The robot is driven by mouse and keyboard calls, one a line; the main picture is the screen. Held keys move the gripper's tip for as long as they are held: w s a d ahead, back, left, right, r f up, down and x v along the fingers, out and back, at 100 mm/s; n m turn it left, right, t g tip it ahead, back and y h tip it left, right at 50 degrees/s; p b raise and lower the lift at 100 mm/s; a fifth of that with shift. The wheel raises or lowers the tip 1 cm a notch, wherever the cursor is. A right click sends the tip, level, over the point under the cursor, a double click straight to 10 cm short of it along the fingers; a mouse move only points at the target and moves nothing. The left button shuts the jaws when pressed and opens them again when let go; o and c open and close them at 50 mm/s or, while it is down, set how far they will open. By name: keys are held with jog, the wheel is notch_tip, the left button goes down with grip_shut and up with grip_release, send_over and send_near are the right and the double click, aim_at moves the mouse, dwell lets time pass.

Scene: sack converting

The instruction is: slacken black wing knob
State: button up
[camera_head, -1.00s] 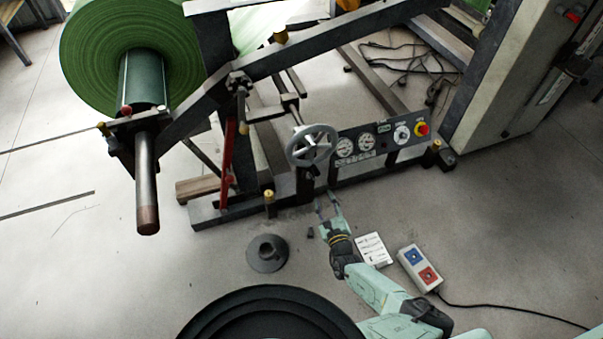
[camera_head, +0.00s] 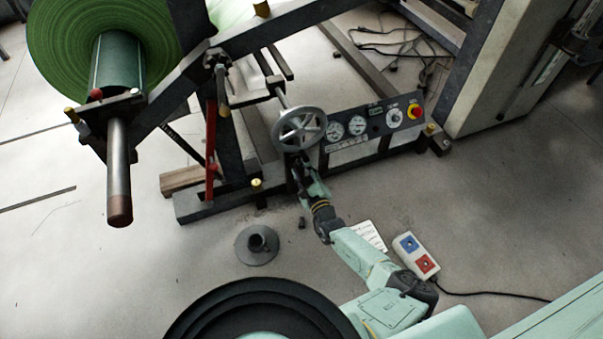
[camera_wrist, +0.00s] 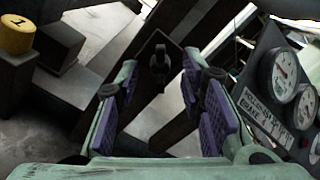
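The black wing knob (camera_wrist: 159,64) shows in the wrist view on a dark upright bar, ahead of and between my fingertips. My gripper (camera_wrist: 160,82) is open, its purple-padded fingers spread to either side of the knob's line, with nothing held. I cannot tell how far the tips are from the knob. In the head view my gripper (camera_head: 302,178) is at the machine frame just below the grey handwheel (camera_head: 299,129). I cannot make out the knob there; gripper and frame crowd that spot.
A gauge panel (camera_head: 372,124) with a red button stands close right of my gripper. A yellow-topped post (camera_wrist: 16,36) is left. A flanged disc (camera_head: 257,245), a small black piece (camera_head: 302,222) and a button box (camera_head: 416,256) lie on the floor. A green roll (camera_head: 75,45) hangs upper left.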

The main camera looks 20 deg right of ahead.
jog(key=shift+w, duration=0.35)
jog(key=shift+c, duration=0.2)
grip_shut()
